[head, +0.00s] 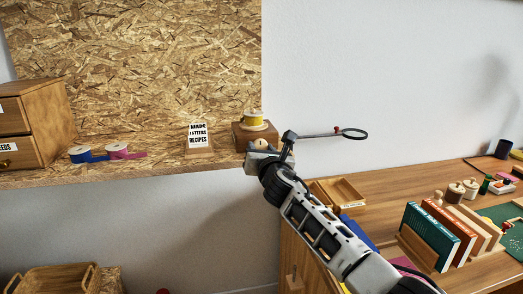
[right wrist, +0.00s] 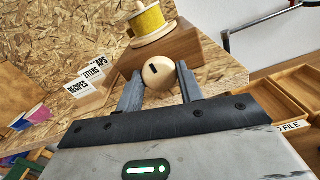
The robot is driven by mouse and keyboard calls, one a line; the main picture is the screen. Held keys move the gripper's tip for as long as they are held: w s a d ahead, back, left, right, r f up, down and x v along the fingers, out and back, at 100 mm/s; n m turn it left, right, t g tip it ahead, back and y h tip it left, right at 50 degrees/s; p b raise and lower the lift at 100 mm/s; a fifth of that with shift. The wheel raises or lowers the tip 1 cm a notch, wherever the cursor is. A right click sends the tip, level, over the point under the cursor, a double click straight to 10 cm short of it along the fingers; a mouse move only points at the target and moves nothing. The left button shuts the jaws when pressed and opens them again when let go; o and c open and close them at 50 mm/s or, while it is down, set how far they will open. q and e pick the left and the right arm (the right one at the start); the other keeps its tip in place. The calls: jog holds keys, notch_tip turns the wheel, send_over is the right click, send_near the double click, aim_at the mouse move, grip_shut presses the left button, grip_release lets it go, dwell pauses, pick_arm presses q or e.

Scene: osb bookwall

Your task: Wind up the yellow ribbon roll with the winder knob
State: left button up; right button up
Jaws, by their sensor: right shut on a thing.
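The yellow ribbon roll (head: 253,118) sits on top of a wooden winder box (head: 241,136) on the chipboard shelf. In the right wrist view the roll (right wrist: 146,20) stands on a pale round disc, with no loose ribbon clearly visible. The round wooden winder knob (right wrist: 158,73) with a dark mark is on the box's near face. My right gripper (right wrist: 158,80) is shut on the knob, one finger on each side of it. In the head view the gripper (head: 262,150) partly covers the knob. My left gripper is not in view.
The desk holds books (head: 430,236) and an open tray (head: 338,192).

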jog(key=m, duration=0.4)
jog(key=shift+m, duration=0.3)
jog(key=o, duration=1)
